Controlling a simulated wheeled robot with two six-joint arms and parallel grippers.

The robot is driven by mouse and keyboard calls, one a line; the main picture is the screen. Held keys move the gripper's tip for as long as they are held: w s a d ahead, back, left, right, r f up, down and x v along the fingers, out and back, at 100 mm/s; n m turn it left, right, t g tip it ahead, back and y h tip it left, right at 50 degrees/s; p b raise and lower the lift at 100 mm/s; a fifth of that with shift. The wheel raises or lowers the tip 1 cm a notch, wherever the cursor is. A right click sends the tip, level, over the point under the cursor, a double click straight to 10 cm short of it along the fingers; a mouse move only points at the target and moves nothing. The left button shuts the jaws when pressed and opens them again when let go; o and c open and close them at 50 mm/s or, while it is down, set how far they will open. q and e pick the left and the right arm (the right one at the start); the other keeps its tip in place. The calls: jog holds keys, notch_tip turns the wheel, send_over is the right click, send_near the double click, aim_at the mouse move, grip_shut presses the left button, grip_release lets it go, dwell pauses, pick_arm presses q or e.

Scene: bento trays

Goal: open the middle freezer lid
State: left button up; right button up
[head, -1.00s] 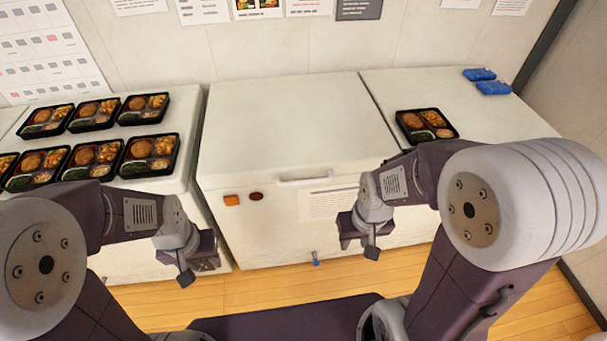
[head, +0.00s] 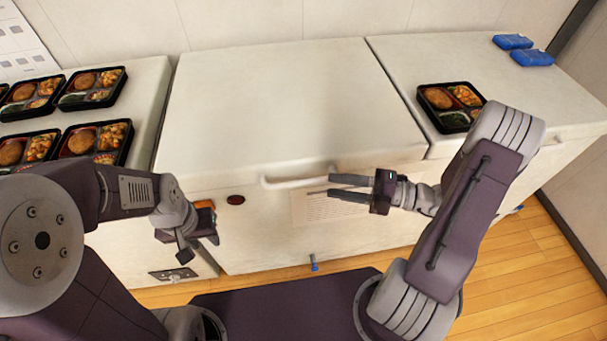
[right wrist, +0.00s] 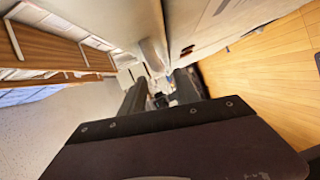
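The middle freezer (head: 255,225) stands in front of me with its white lid (head: 290,105) shut. Its white bar handle (head: 295,182) runs along the lid's front edge. My right gripper (head: 331,186) is open, its two fingers pointing left, by the handle's right end. In the head view I cannot tell whether they touch it. The right wrist view shows the two fingers apart (right wrist: 160,98) with nothing clearly held between them. My left gripper (head: 180,250) hangs low in front of the freezer's left side, pointing down; its finger opening is not clear.
Bento trays (head: 95,139) stand on the left freezer. One bento tray (head: 450,106) and two blue packs (head: 531,57) lie on the right freezer. The middle lid's top is bare. Wooden floor (head: 520,255) shows at the lower right.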

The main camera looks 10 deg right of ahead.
aim_at(308, 182)
jog(key=b+x, duration=0.1)
jog(key=x, duration=0.7)
jog(key=shift+s+b, duration=0.2)
jog(key=shift+b, duration=0.1)
jog(key=shift+w+a, duration=0.25)
jog(key=shift+a, duration=0.3)
grip_shut()
dwell(0.4)
